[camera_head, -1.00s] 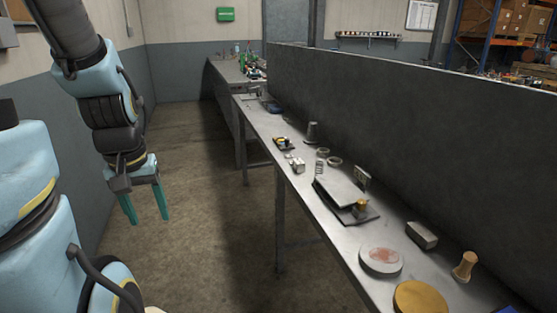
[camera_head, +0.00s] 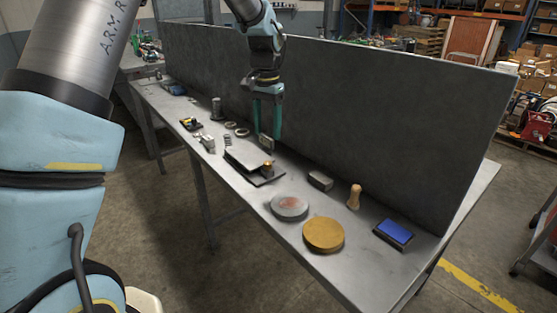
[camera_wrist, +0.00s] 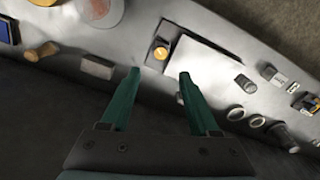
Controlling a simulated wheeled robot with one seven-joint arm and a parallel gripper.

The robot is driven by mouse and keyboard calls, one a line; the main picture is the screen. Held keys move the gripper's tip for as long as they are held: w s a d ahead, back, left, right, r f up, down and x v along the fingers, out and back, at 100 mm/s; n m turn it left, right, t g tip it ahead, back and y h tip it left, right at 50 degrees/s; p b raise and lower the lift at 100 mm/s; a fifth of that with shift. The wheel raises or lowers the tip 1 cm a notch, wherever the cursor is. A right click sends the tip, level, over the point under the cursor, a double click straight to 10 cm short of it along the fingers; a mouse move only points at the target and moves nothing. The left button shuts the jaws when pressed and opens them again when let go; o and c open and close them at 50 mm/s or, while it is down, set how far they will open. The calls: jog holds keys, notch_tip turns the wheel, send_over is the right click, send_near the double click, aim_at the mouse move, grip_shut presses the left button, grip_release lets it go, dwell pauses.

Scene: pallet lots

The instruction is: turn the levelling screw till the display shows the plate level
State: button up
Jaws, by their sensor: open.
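The levelling plate (camera_head: 245,158) is a grey plate on a dark base, lying on the metal bench; it also shows in the wrist view (camera_wrist: 205,57). The brass levelling screw (camera_head: 267,169) stands at the plate's near right corner; in the wrist view its round yellow top (camera_wrist: 160,53) faces me. My gripper (camera_head: 267,137) is open and empty, pointing down above the back of the plate, by the display. In the wrist view its green fingers (camera_wrist: 159,73) are apart, with the screw beyond them, untouched.
A tall dark panel (camera_head: 330,110) runs along the back of the bench. A grey block (camera_head: 320,181), a wooden-handled piece (camera_head: 354,196), a grey disc (camera_head: 290,206), a yellow disc (camera_head: 323,235) and a blue pad (camera_head: 394,233) lie to the right. Rings and small parts lie left.

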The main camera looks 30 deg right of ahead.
aim_at(268, 163)
notch_tip(268, 163, down, 10)
jog(key=shift+f+p, duration=0.15)
jog(key=shift+p, duration=0.9)
grip_shut()
